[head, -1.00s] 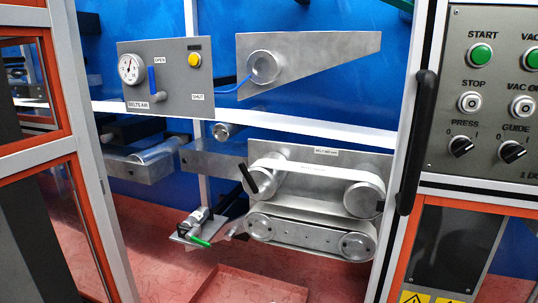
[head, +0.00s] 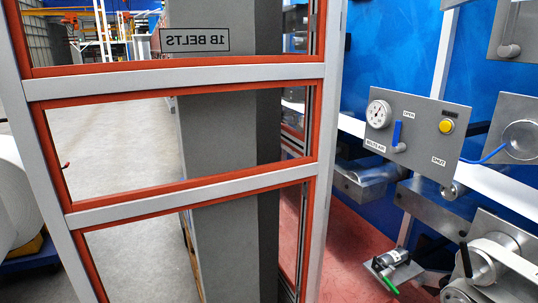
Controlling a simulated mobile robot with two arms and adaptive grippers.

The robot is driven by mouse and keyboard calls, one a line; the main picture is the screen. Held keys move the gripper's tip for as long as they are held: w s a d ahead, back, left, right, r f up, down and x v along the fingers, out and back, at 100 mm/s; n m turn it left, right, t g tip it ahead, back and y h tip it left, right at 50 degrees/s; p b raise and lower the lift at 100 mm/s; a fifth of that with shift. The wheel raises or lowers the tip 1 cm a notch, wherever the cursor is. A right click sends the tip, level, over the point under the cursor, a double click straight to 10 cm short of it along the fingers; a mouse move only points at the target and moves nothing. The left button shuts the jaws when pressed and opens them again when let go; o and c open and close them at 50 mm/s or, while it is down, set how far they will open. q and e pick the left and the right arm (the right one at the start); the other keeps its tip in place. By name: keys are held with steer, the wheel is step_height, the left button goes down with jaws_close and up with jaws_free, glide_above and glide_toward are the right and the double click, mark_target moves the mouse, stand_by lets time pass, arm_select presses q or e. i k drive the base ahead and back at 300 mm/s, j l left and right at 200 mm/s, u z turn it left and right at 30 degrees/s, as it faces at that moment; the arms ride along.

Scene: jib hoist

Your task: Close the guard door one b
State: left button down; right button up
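The guard door (head: 180,78) stands open in the left and middle of the head view. It has a light grey metal frame with orange-red inner edging and clear panes. A label (head: 195,40) reading "1B BELTS" shows mirrored in its upper pane, so I see the door from its inner side. The machine opening lies to the right of the door's right upright. No handle on the door is clearly visible. Neither of my grippers is in view.
Inside the machine are a grey panel (head: 425,115) with gauge, blue lever and yellow button, a belt unit (head: 490,265), and a small device with a green handle (head: 389,285). A grey column stands behind the panes. Pale floor (head: 130,150) shows through the door.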

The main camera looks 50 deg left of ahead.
mark_target(26, 91)
steer(key=k+j, duration=0.1)
steer(key=j, duration=0.25)
steer(key=k+j+z, duration=0.1)
steer(key=j, duration=0.2)
steer(key=k+j, duration=0.1)
steer(key=j, duration=0.25)
steer(key=k+j+z, duration=0.3)
steer(key=j, duration=0.35)
steer(key=k+j+z, duration=0.25)
steer(key=k+j, duration=0.25)
steer(key=j+z, duration=0.1)
steer(key=j, duration=0.35)
steer(key=k+j+z, duration=0.1)
steer(key=j, duration=0.35)
steer(key=k+j+z, duration=0.15)
steer(key=j, duration=0.3)
steer(key=j+z, duration=0.1)
steer(key=j, duration=1.15)
steer(key=z, duration=0.05)
